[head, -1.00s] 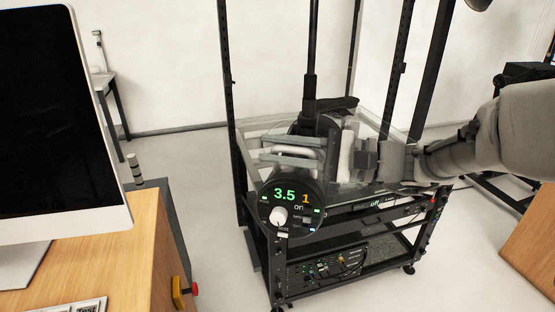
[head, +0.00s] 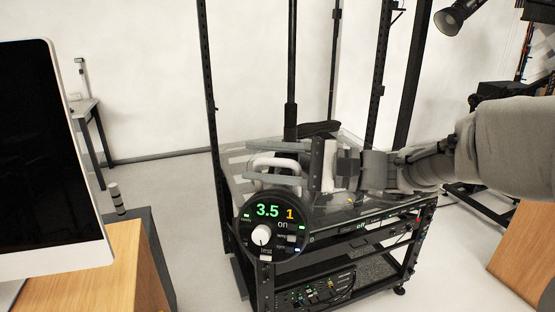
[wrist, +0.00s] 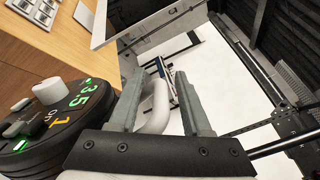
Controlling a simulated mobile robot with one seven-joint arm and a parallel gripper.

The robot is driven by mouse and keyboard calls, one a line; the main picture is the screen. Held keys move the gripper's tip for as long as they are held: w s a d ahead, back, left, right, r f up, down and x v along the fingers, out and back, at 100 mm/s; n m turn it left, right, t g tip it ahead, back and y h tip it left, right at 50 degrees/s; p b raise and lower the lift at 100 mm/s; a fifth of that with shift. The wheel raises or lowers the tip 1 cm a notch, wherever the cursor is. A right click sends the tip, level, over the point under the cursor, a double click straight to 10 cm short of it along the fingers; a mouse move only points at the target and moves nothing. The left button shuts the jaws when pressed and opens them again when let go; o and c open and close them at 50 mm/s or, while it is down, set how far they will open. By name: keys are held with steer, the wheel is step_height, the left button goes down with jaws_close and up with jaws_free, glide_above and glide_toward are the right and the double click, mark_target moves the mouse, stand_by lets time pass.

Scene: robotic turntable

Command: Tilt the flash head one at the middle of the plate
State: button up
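Flash head one (head: 275,238) has a round black back panel with a green "3.5", a yellow "1" and a white knob. It faces me in front of the black rack in the head view. The panel also shows at the left of the wrist view (wrist: 58,130). A white curved handle (head: 258,164) rises behind the panel's top. My gripper (head: 273,163) reaches in from the right, fingers pointing left. In the wrist view, the handle (wrist: 156,105) stands between my open fingers (wrist: 160,103), close to the left one, with a gap at the right one. The middle of the plate is hard to make out.
The black rack (head: 212,130) has upright posts and a clear top (head: 350,215) beneath my gripper. A monitor (head: 45,150) stands on a wooden desk (head: 125,270) at left. A lamp (head: 448,22) hangs at upper right. Open floor (head: 185,200) lies left of the rack.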

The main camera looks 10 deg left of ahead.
steer(key=shift+d, duration=0.1)
steer(key=d+b, duration=0.3)
steer(key=d, duration=1.4)
steer(key=s+a+f+n+h, duration=0.2)
steer(key=s+f+h, duration=0.7)
steer(key=s+f, duration=0.15)
steer(key=s+d+f+n+t+h, duration=0.2)
steer(key=d+h, duration=0.2)
steer(key=d, duration=0.1)
steer(key=s+d+f+n+t+h, duration=0.2)
steer(key=d+f+n+t+h, duration=0.1)
steer(key=d+h, duration=0.2)
steer(key=shift+s+d+t, duration=0.3)
steer(key=shift+s+d, duration=0.05)
